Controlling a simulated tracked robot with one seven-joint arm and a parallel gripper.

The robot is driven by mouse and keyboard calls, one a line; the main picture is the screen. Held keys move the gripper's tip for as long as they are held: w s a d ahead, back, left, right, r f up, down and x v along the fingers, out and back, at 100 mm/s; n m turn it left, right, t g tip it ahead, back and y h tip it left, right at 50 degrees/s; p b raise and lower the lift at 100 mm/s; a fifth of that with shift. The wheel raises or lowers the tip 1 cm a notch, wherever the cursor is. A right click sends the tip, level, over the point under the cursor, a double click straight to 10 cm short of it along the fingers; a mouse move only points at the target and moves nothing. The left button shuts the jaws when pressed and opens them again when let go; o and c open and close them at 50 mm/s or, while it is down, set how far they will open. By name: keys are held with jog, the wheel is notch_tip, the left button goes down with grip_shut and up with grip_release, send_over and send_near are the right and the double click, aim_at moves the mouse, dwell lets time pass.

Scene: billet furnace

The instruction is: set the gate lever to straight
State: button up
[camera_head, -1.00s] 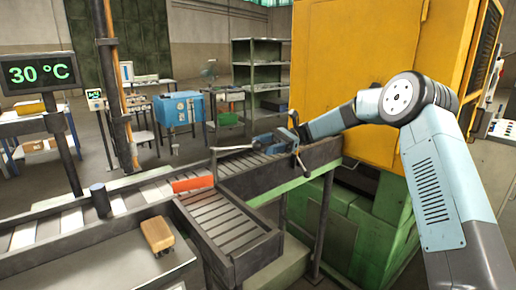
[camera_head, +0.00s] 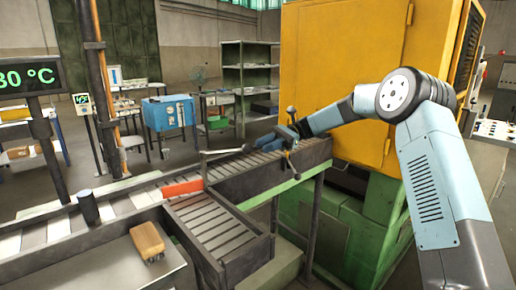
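The red-orange gate (camera_head: 183,188) lies across the roller conveyor at the junction with the side branch. A thin grey lever (camera_head: 225,152) reaches right from the top of a short post at the gate's right end. My gripper (camera_head: 262,145) is over the right-hand conveyor, close to the lever's right end. I cannot tell whether it touches the lever. Its fingers are small and partly hidden by dark and blue parts. A thin upright bar with knobbed ends (camera_head: 290,112) shows at my gripper; what it belongs to is unclear.
A tan block (camera_head: 147,240) lies on the grey tray at front left. The side branch of rollers (camera_head: 212,225) is empty. A yellow and green furnace (camera_head: 340,70) stands at right, beside my arm. A display post (camera_head: 28,78) stands at left.

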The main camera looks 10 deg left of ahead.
jog(key=s+d+r+t, duration=0.1)
jog(key=s+d+r+t+h, duration=0.1)
jog(key=s, duration=0.1)
jog(key=s+d+r+t+h, duration=0.1)
jog(key=s, duration=0.1)
jog(key=shift+s+d+n, duration=0.15)
jog(key=shift+d+n, duration=0.15)
jog(key=shift+d, duration=0.05)
grip_shut()
jog(key=s+d+r+n+t+h, duration=0.2)
jog(key=s+d+t+h, duration=0.35)
jog(key=s+d, duration=0.7)
jog(key=s+d+r+n+t+h, duration=0.1)
jog(key=s+d+n+t+h, duration=0.1)
jog(key=s+d+t, duration=0.85)
jog(key=m+y, duration=0.6)
jog(key=m, duration=0.1)
send_near(250, 151)
jog(key=x, duration=0.6)
jog(key=shift+w+a+f, duration=0.15)
jog(key=shift+f, duration=0.05)
